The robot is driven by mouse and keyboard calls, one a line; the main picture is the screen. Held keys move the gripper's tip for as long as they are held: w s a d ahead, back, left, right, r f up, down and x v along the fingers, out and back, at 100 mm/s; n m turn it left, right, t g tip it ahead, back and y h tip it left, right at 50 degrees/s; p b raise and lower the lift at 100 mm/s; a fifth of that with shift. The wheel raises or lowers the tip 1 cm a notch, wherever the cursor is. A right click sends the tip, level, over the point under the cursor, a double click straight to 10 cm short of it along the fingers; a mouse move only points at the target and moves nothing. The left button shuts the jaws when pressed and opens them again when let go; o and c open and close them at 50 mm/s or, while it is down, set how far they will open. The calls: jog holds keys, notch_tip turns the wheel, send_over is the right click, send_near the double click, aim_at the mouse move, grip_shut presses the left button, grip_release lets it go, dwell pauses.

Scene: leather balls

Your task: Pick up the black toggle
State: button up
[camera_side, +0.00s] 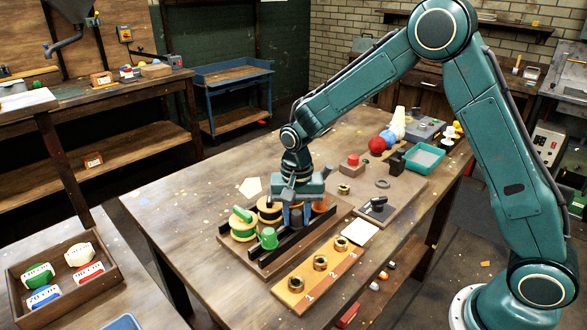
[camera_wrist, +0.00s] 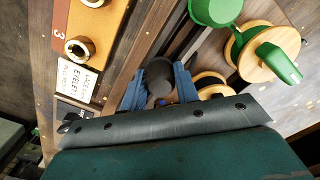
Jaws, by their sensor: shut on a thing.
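The black toggle (camera_wrist: 159,70) shows in the wrist view as a dark rounded piece between the two blue fingers of my gripper (camera_wrist: 159,84). The fingers are shut on it from both sides. In the side view my gripper (camera_side: 293,216) points down over the dark rack (camera_side: 268,262), among the spools and cups there. The toggle is mostly hidden behind the fingers in that view, and I cannot tell whether it is clear of the rack.
A numbered wooden block with brass eyelets (camera_side: 297,287) lies in front. A teal tray (camera_side: 423,158) is farther back.

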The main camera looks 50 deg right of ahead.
aim_at(296, 212)
jog(key=shift+r, duration=0.1)
notch_tip(296, 212, up, 20)
jog(key=shift+f, duration=0.1)
dwell(0.5)
dwell(0.5)
jog(key=s+a+f, duration=0.3)
jog(key=f, duration=0.1)
jog(key=s+a+f, duration=0.3)
jog(key=s+a, duration=0.1)
jog(key=s+a+f, duration=0.3)
jog(key=a+f, duration=0.1)
jog(key=shift+s+f, duration=0.15)
jog(key=shift+f, duration=0.2)
jog(key=shift+f, duration=0.15)
jog(key=shift+f, duration=2.7)
jog(key=shift+f, duration=1.1)
dwell(0.5)
